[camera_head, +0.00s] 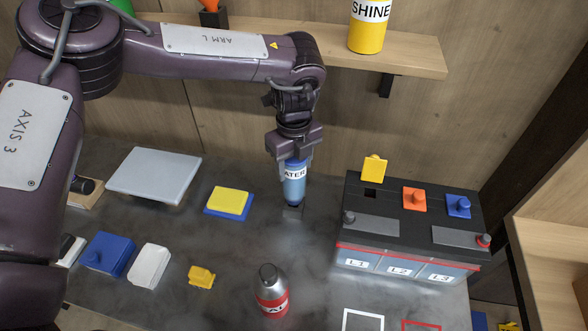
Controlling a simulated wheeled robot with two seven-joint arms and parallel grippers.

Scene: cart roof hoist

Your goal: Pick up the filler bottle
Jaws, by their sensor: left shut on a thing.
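My left gripper (293,148) comes down from above and is shut on the upper part of a blue bottle (294,187), whose visible label letters read "ATER". My right gripper is not in view.
A black battery (395,225) with yellow, orange and blue caps stands right of the bottle. A grey-and-red bottle (271,291) stands in front. A yellow-and-blue block (229,202) lies left. A wooden shelf (415,52) holds a yellow can (367,28).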

